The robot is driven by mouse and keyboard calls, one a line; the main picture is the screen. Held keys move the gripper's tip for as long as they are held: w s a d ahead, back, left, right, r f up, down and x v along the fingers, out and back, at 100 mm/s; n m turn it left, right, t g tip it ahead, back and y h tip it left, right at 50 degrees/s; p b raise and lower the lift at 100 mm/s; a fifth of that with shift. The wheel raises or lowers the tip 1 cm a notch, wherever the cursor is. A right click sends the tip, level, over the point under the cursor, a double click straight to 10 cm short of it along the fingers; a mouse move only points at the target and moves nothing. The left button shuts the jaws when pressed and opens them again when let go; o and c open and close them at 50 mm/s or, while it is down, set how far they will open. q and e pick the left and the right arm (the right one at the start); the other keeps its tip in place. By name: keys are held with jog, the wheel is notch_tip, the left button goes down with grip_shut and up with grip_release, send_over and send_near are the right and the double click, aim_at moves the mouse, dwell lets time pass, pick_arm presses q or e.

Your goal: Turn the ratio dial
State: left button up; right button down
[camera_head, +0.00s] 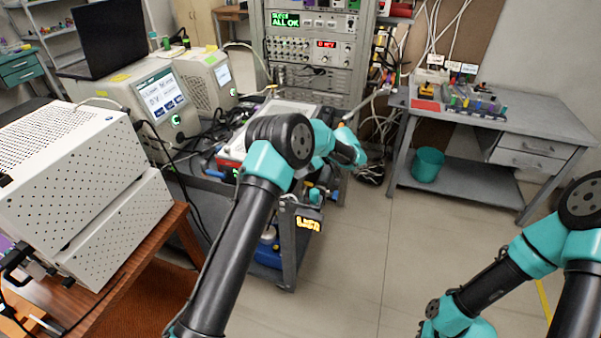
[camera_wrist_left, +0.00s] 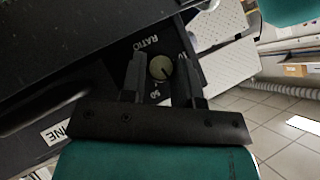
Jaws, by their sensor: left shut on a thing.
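The ratio dial (camera_wrist_left: 161,68) is a small round olive-coloured knob with a dark pointer line, on a black panel (camera_wrist_left: 100,60) marked RATIO and 50 in the left wrist view. My left gripper (camera_wrist_left: 164,60) has its two black fingers on either side of the dial and is shut on it. In the head view my left arm reaches to the cart in the middle, and I cannot make out its fingertips or the dial there. My right arm shows at the lower right of the head view, with its gripper out of sight.
A perforated white instrument (camera_head: 70,165) stands on a brown table at left. An equipment rack (camera_head: 312,50) stands behind. A grey desk (camera_head: 540,125) is at right, with open floor before it.

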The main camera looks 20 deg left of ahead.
pick_arm(q)
jog(key=shift+w+f+m+g, duration=0.15)
jog(key=shift+m+g, duration=0.55)
jog(key=shift+g, duration=0.6)
jog(key=shift+y, duration=0.3)
jog(key=o, duration=0.9)
jog(key=shift+w+d, duration=0.1)
